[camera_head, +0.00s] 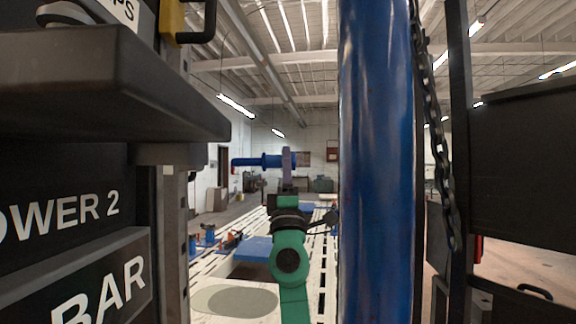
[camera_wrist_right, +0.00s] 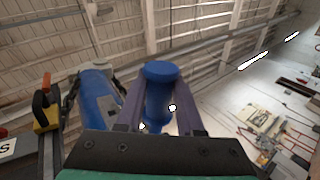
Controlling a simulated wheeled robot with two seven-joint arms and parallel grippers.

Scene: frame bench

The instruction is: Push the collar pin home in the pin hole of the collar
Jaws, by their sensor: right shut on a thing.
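My right gripper (camera_head: 287,160), with purple fingers on a green and black wrist, is raised left of a thick blue post (camera_head: 376,170). It is shut on the blue collar pin (camera_head: 248,162), which lies roughly level, its thin end pointing left in the head view. In the right wrist view the pin's round blue end (camera_wrist_right: 162,72) stands between the purple fingers (camera_wrist_right: 162,98). The pin is in the air, apart from the post in the picture. I cannot make out the collar or its pin hole in either view. My left gripper is not in view.
A black chain (camera_head: 436,130) hangs right of the post beside a dark upright (camera_head: 460,190). Dark lettered panels (camera_head: 75,215) and a yellow block with a black handle (camera_head: 173,20) crowd the left. Behind is a pale slotted bench (camera_head: 215,270) with blue parts.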

